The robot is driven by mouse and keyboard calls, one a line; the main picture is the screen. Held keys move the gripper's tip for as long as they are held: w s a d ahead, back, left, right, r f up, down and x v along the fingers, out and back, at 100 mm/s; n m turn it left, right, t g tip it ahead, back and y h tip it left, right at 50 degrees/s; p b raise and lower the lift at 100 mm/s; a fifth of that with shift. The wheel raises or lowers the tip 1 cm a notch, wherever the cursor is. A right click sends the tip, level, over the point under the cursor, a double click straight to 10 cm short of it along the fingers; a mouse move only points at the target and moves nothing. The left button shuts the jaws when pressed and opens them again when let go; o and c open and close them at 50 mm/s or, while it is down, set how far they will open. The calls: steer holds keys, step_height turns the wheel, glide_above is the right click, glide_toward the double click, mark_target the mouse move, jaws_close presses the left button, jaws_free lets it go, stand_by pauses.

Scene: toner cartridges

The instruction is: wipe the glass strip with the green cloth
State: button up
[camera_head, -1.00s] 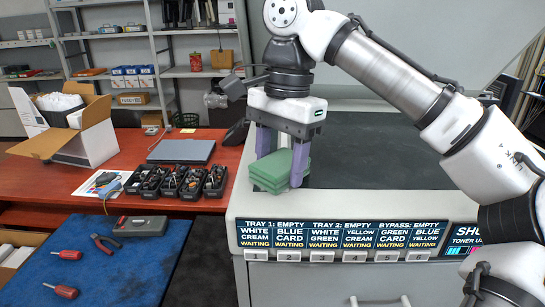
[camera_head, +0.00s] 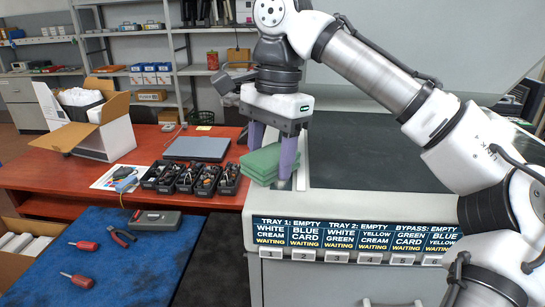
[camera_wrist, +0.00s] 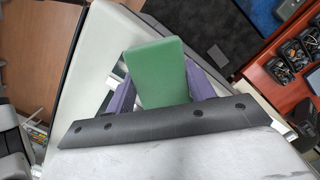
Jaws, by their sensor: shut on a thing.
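My gripper (camera_head: 270,166) is shut on the green cloth (camera_head: 259,163), a folded, layered pad. Its two purple fingers point down on either side of the cloth. The cloth is at the left edge of the copier top and partly overhangs it; I cannot tell whether it touches the surface. In the wrist view the cloth (camera_wrist: 156,72) sits between the fingers. The glass strip (camera_head: 302,171) is a narrow pale band between the copier's left rim and the dark main glass, partly hidden by the gripper. It also shows beside the left finger in the wrist view (camera_wrist: 120,68).
The copier's dark glass (camera_head: 365,150) lies right of the gripper, under my arm. A label panel (camera_head: 355,238) runs along its front. On the red table to the left are black bins (camera_head: 190,178), a grey laptop (camera_head: 198,149) and an open carton (camera_head: 95,130).

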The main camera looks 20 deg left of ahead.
mark_target(295, 171)
steer(key=shift+w+d, duration=0.25)
steer(key=shift+d, duration=0.45)
steer(key=shift+w+d, duration=0.3)
steer(key=shift+d, duration=0.35)
steer(key=shift+w+d, duration=0.25)
steer(key=shift+d, duration=0.45)
steer(key=shift+a, duration=0.1)
steer(key=shift+s+a, duration=0.3)
steer(key=shift+a, duration=0.65)
steer(key=shift+s+a, duration=0.3)
steer(key=shift+a, duration=0.65)
steer(key=shift+r, duration=2.95)
